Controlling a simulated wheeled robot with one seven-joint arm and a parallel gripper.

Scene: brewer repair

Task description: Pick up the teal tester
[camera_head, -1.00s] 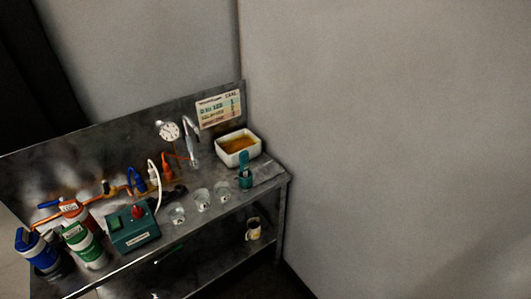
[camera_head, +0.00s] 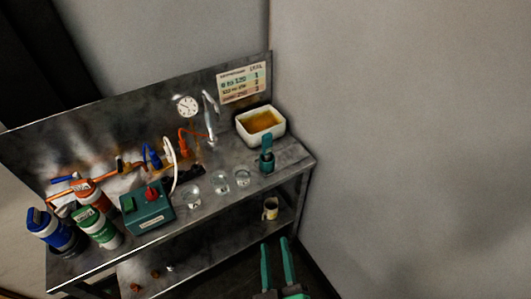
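The teal tester (camera_head: 266,147) stands upright at the right end of the steel bench, in a small dark teal holder or base (camera_head: 267,165). Its lower end is not clear at this size. My gripper (camera_head: 275,242) shows at the bottom of the picture, with two teal fingers apart and nothing between them. It is in front of the bench, below the tester in the picture and apart from it.
Several clear cups (camera_head: 218,179) stand left of the tester. A white tray of brown liquid (camera_head: 260,123) is behind it. A teal box with a red knob (camera_head: 148,211) and several bottles (camera_head: 97,227) fill the left. A mug (camera_head: 270,208) sits on the lower shelf.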

